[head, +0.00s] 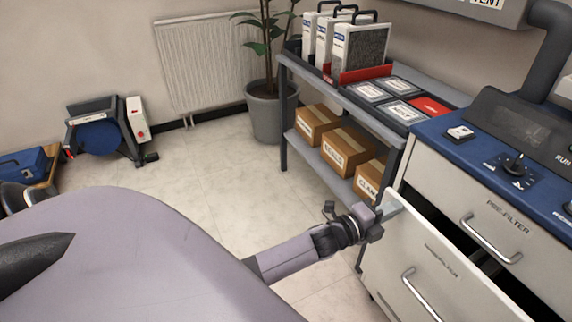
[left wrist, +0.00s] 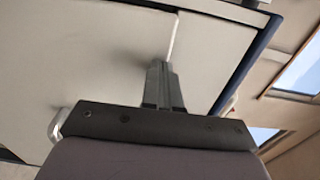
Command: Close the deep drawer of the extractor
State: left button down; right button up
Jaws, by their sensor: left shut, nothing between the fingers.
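The extractor (head: 470,185) is a cream cabinet with a blue top at the right of the head view. Its lower, deep drawer (head: 400,250) stands pulled out, with a bar handle (head: 420,294) and a dark gap behind its front. The pre-filter drawer (head: 510,215) above it looks shut. My left gripper (head: 390,209) is shut and empty at the upper left corner of the deep drawer's front. In the left wrist view its closed fingers (left wrist: 164,82) lie against or just in front of a cream panel; contact is unclear. My right gripper is not in view.
A grey shelf cart (head: 350,98) with filters and cardboard boxes (head: 346,148) stands just behind and left of the drawer. A potted plant (head: 268,112), a radiator (head: 207,65) and a blue reel (head: 97,137) are farther back. The tiled floor between is clear.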

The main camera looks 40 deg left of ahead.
pick_arm(q)
jog(key=shift+x, duration=1)
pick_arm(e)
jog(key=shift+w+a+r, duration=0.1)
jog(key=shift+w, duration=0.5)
pick_arm(q)
jog(key=shift+s, duration=0.1)
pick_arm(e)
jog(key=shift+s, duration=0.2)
